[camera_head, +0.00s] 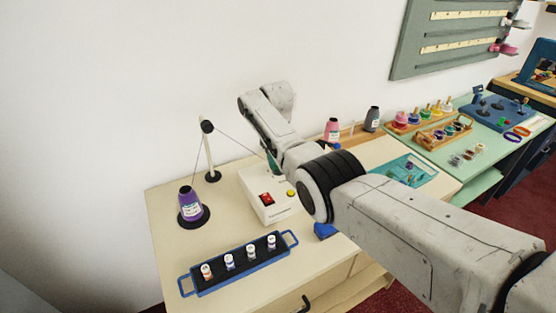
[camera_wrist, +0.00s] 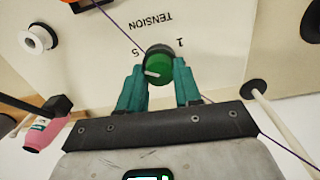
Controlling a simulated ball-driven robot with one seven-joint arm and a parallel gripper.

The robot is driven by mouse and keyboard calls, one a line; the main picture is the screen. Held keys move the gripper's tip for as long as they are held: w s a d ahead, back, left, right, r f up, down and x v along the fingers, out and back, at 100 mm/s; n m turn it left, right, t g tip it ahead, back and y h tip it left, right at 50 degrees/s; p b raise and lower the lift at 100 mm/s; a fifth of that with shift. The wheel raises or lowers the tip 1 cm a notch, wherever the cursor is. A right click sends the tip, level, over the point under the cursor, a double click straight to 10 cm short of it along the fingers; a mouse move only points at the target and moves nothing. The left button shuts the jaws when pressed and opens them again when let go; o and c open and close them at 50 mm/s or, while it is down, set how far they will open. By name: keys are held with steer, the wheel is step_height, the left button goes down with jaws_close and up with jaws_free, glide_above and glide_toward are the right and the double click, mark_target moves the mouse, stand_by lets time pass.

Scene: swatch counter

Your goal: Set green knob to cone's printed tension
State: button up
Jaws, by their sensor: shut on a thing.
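The green knob (camera_wrist: 158,68) shows in the wrist view on a cream panel printed "TENSION", with a "5" and a "1" beside it. A pale mark shows on its face, toward the lower left. My gripper (camera_wrist: 160,85) is shut on the knob with its teal fingers on either side. In the head view my arm hides most of the knob's side of the white machine (camera_head: 266,196). The purple cone (camera_head: 190,205) stands upright on a dark round base at the left; its printed tension is too small to read. A thread runs from the guide post toward the machine.
A blue tray (camera_head: 240,265) with several small spools lies at the table's front. The thread post (camera_head: 210,155) stands behind the cone. A pink cone (camera_head: 332,130) and a grey cone (camera_head: 372,120) stand at the back right.

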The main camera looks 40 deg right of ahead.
steer(key=shift+r, duration=0.1)
stand_by(0.4)
steer(key=o, duration=1)
steer(key=shift+o, duration=0.2)
step_height(320, 180, up, 11)
steer(key=b, duration=0.1)
steer(key=shift+a+f, duration=0.1)
steer(key=shift+f, duration=0.1)
